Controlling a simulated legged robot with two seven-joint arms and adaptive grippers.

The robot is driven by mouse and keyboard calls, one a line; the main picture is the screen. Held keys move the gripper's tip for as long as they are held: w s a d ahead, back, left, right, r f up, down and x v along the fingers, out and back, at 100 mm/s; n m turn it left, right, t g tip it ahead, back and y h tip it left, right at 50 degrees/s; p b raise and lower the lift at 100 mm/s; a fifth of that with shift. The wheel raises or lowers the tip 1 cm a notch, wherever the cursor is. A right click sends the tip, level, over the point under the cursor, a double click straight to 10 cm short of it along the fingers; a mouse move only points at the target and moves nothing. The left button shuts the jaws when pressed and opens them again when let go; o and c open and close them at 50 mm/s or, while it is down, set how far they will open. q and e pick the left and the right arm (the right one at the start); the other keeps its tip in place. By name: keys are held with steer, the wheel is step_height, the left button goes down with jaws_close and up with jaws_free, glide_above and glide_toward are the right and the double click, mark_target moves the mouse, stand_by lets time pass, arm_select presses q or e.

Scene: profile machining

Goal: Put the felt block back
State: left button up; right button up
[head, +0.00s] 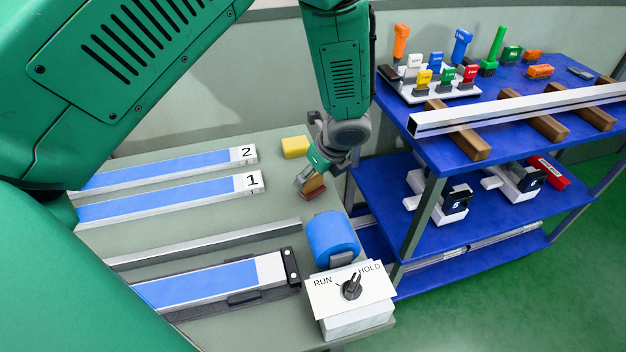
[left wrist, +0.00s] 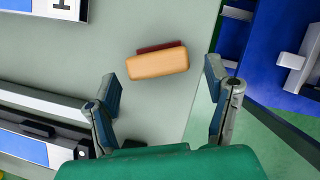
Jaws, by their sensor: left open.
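The felt block, a tan wooden block with a dark red felt layer, lies on the grey-green bench near its right edge. It shows in the head view (head: 314,188) and in the left wrist view (left wrist: 158,66). In the head view my left gripper (head: 313,176) is just above it and partly hides it. In the left wrist view the left gripper (left wrist: 162,84) is open, with its fingers spread to either side of the block's line and nothing between them. The block lies ahead of the fingertips, apparently untouched. My right gripper is in neither view.
A yellow block (head: 295,146) lies behind the felt block. Blue-topped profiles numbered 2 (head: 160,167) and 1 (head: 165,200) lie to the left. A blue roll (head: 332,238) and a RUN/HOLD switch box (head: 350,300) stand in front. A blue shelf cart (head: 470,145) stands right.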

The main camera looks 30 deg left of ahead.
arm_select(q)
steer(key=v, duration=0.7)
steer(key=shift+p, duration=0.35)
steer(key=shift+s+d+r, duration=0.1)
steer(key=shift+r, duration=0.05)
